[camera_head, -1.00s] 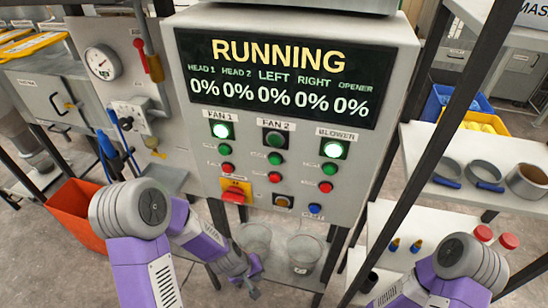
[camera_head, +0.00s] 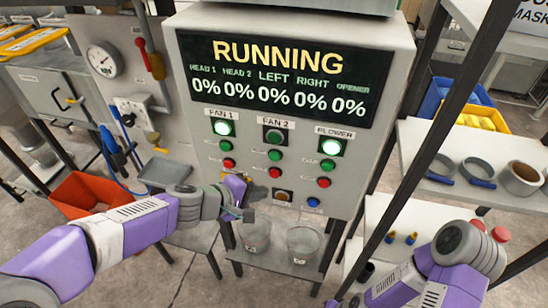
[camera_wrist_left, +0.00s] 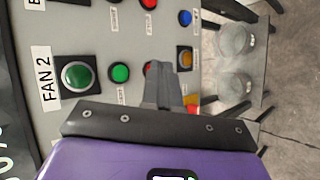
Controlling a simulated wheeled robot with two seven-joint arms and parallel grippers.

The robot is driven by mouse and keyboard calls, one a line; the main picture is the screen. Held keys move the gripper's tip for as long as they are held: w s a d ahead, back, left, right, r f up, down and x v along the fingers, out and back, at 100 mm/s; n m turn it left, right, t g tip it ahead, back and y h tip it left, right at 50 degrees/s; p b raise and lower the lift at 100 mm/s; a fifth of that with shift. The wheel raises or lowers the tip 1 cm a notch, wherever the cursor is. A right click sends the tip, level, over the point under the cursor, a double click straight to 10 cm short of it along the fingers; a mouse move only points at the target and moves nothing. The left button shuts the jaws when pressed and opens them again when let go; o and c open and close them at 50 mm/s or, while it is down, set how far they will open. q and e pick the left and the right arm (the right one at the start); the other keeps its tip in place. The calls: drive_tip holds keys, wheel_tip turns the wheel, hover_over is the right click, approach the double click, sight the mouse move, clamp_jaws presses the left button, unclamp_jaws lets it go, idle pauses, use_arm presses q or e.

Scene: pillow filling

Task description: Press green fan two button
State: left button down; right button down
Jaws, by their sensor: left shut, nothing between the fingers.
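The control panel's FAN 2 column shows in the head view: a large unlit dark green lamp (camera_head: 273,137), a small green button (camera_head: 274,155) below it, then a red button (camera_head: 274,172). My left gripper (camera_head: 256,193) is shut and empty, in front of the lower panel, below and left of the FAN 2 red button. In the left wrist view the shut fingers (camera_wrist_left: 158,86) point at the panel near the red button. The green FAN 2 button (camera_wrist_left: 121,72) is left of the fingertips, beside the large lamp (camera_wrist_left: 77,75). My right gripper is out of view.
The FAN 1 lamp (camera_head: 222,128) and BLOWER lamp (camera_head: 331,147) are lit. The screen (camera_head: 276,75) reads RUNNING, with all values 0%. Clear containers (camera_head: 303,245) stand below the panel. An orange bin (camera_head: 92,196) is at left, shelving at right.

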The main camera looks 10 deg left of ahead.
sight(275, 157)
use_arm(q)
drive_tip(key=shift+w, duration=0.1)
drive_tip(key=w+p, duration=0.1)
drive_tip(key=w, duration=0.7)
drive_tip(key=shift+w+d, duration=0.15)
drive_tip(key=shift+w, duration=0.15)
drive_tip(key=shift+w, duration=0.2)
idle(1.7)
drive_tip(key=shift+w, duration=0.25)
drive_tip(key=shift+w, duration=0.45)
idle(0.7)
idle(0.3)
drive_tip(key=shift+s, duration=0.9)
